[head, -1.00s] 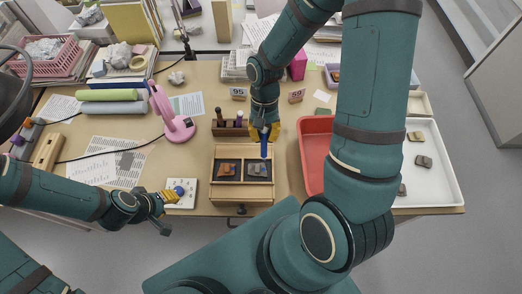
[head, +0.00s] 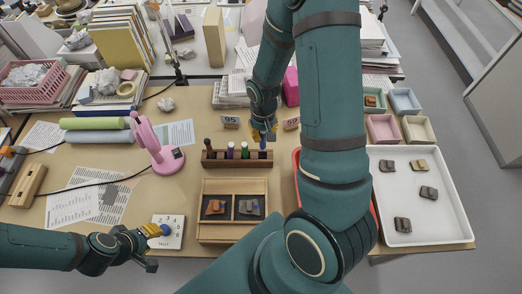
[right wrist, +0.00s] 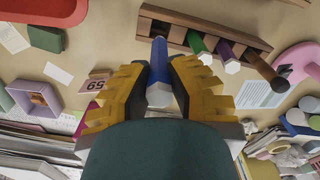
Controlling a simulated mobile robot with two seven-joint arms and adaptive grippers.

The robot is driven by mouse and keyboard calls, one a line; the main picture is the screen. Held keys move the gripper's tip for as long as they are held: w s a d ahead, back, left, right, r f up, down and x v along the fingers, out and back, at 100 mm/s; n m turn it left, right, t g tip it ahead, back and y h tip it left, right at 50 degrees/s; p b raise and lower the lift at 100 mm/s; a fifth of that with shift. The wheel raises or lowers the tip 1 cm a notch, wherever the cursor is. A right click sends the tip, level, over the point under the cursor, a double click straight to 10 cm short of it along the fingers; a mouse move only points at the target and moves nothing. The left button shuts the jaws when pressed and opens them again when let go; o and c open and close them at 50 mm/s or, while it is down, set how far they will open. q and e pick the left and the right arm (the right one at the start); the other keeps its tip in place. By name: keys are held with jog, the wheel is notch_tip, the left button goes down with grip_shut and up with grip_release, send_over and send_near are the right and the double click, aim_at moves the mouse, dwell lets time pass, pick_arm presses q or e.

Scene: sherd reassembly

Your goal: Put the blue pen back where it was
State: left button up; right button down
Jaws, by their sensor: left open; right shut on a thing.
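The blue pen (right wrist: 158,78) is held between the yellow fingers of my right gripper (right wrist: 158,92), which is shut on it. In the head view my right gripper (head: 264,132) is at the right end of the wooden pen rack (head: 222,160), with the blue pen (head: 263,143) pointing down. In the right wrist view the pen's far end overlaps the rack's end (right wrist: 148,27); I cannot tell whether it is in a hole. Green, purple and dark pens stand in the rack. My left gripper (head: 153,243) is open, beside a white numbered board with a blue knob (head: 166,229).
A wooden tray (head: 233,186) with sherds lies in front of the rack. A pink lamp (head: 165,158) is to the left. A red bin (head: 296,168), partly hidden by my arm, and a white sherd tray (head: 440,225) are to the right.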

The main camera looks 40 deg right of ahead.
aim_at(263, 147)
pick_arm(q)
jog(key=shift+f+b, duration=0.3)
jog(key=shift+f, duration=0.25)
pick_arm(e)
notch_tip(263, 147, down, 7)
jog(key=shift+f, duration=0.1)
pick_arm(q)
jog(key=shift+f+b, duration=0.55)
pick_arm(e)
jog(key=shift+f, duration=0.45)
jog(key=c, duration=1)
grip_release()
